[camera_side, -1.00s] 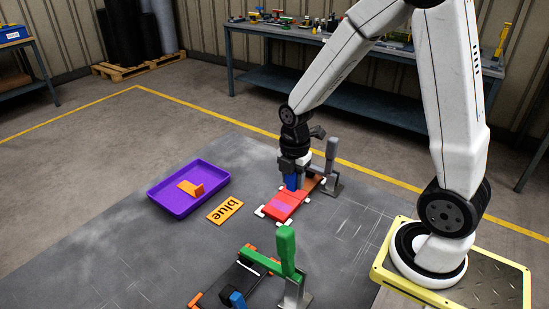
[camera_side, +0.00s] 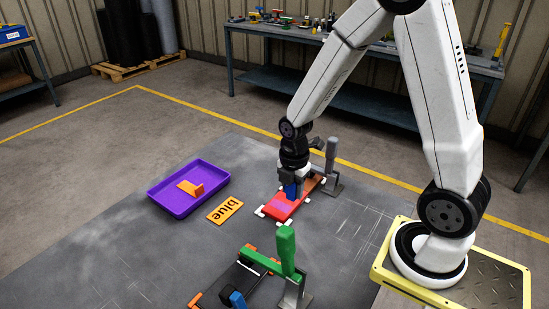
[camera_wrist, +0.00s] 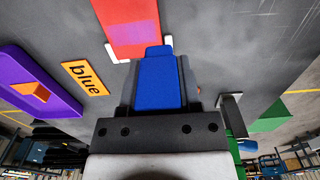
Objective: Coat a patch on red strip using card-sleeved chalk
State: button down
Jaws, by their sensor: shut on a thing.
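The red strip (camera_side: 277,212) lies on the dark mat, held by white corner pieces. My gripper (camera_side: 291,189) is shut on a blue block (camera_wrist: 159,82), which looks like the sleeved chalk. The block points down at the strip, towards its far half in the side view. In the wrist view the block's tip overlaps the near end of the red strip (camera_wrist: 126,28). Whether the tip touches the surface is hard to tell, and any chalk face is hidden.
A grey upright lever (camera_side: 331,158) stands just behind the strip. A green-handled clamp (camera_side: 287,248) stands in front. A purple tray (camera_side: 176,207) with an orange piece (camera_side: 191,187) and an orange plate (camera_side: 225,211) reading "blue" lie left. The mat right of the strip is clear.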

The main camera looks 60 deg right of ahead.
aim_at(292, 199)
jog(key=shift+f, duration=2)
jog(key=shift+w+f, duration=0.25)
jog(key=shift+w, duration=0.45)
jog(key=shift+w+f, duration=0.25)
jog(key=shift+w, duration=2.5)
jog(key=shift+s, duration=3.3)
jog(key=shift+s+r, duration=0.15)
jog(key=shift+r, duration=3.9)
jog(key=shift+a, duration=0.1)
